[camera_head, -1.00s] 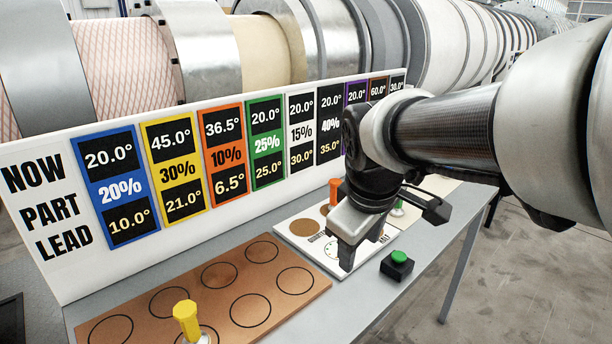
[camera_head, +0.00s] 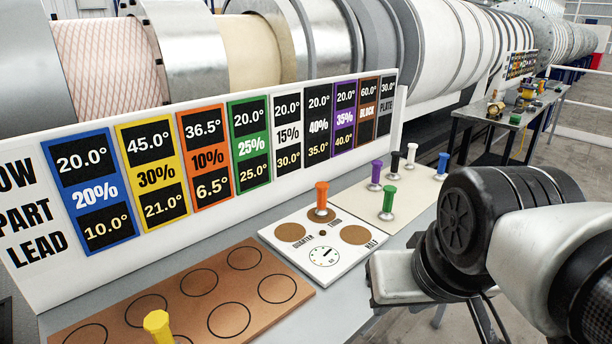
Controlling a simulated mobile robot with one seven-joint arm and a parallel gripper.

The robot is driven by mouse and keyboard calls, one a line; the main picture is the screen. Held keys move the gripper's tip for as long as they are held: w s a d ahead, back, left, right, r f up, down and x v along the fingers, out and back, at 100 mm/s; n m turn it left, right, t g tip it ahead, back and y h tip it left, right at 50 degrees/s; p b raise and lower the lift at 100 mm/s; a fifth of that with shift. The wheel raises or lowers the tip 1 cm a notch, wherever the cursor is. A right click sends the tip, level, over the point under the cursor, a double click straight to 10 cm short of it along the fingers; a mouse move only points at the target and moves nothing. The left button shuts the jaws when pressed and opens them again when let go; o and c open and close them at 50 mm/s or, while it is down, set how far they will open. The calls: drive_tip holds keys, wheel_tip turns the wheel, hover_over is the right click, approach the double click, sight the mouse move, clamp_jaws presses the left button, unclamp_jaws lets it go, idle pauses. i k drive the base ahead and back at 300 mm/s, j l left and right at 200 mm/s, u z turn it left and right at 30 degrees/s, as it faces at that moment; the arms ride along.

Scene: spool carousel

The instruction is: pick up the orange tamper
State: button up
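The orange tamper (camera_head: 321,197) stands upright on a brown disc at the far side of the white dial board (camera_head: 277,234). My gripper (camera_head: 391,280) is at the lower right, in front of the board's right edge. It is apart from the orange tamper and to its right and nearer. Only a pale part of the gripper shows clearly; its fingertips are hidden or turned away, so I cannot tell how far apart they are.
A yellow tamper (camera_head: 158,326) stands on the brown circle board (camera_head: 255,293) at the front left. Purple, black, white and green tampers (camera_head: 389,200) stand on the cream board (camera_head: 350,198) behind my arm. A number panel (camera_head: 290,199) backs the bench.

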sight(323, 186)
drive_tip(key=i+l, duration=0.2)
drive_tip(key=l, duration=0.15)
drive_tip(key=i+l, duration=0.15)
drive_tip(key=l, duration=0.25)
drive_tip(key=i+l, duration=0.2)
drive_tip(key=l, duration=0.15)
drive_tip(key=i+l+u, duration=0.1)
drive_tip(key=l, duration=0.25)
drive_tip(key=i+l+u, duration=0.15)
drive_tip(key=l, duration=0.2)
drive_tip(key=i+l+u, duration=0.1)
drive_tip(key=l, duration=0.25)
drive_tip(key=i+u, duration=0.1)
drive_tip(key=u, duration=1.45)
